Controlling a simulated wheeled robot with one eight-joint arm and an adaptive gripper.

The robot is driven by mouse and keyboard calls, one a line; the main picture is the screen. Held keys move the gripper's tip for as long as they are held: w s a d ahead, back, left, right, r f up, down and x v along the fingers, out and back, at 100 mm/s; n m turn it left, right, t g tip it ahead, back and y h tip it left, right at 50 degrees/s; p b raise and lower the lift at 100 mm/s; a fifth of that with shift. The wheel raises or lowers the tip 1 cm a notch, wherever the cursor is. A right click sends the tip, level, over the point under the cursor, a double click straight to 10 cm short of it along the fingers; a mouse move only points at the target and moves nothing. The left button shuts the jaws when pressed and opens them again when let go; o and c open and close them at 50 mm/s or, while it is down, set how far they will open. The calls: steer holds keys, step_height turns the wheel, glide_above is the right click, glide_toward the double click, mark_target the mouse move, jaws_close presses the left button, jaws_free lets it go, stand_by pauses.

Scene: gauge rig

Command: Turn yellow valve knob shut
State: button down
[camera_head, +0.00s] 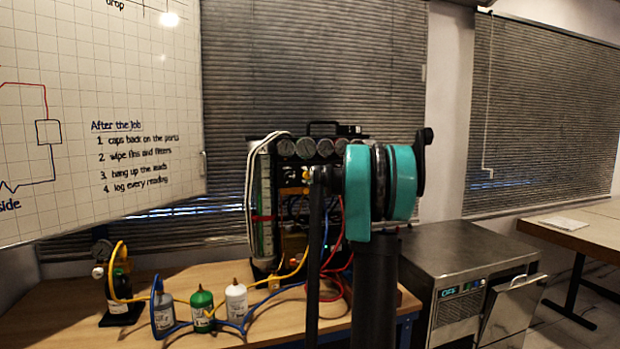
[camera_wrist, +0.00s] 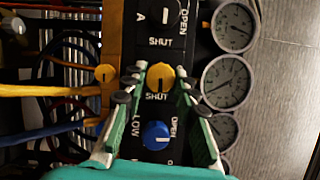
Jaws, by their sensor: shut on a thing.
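The yellow valve knob (camera_wrist: 158,75) sits on the dark panel of the gauge rig (camera_wrist: 205,20), upper middle of the wrist view. The word SHUT is printed just below it. My gripper (camera_wrist: 157,84) has one green-and-white finger on each side of the knob, with dark tips at its sides, shut on it. The knob's pointer is too small to read surely. In the head view the gauge rig (camera_head: 264,205) stands on the bench; my teal arm covers its right part, and the knob and gripper cannot be made out there.
A black knob (camera_wrist: 160,14) sits above the yellow one and a blue knob (camera_wrist: 156,135) below, between my fingers. Round gauges (camera_wrist: 226,82) line the right. A yellow hose (camera_wrist: 45,90) runs at left. Bottles (camera_head: 236,300) and hoses cover the wooden bench (camera_head: 60,315).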

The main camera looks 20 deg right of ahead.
steer(key=shift+m, duration=0.3)
steer(key=c, duration=1.2)
jaws_free()
steer(key=shift+o, duration=0.2)
steer(key=v, duration=1.2)
steer(key=shift+f, duration=0.15)
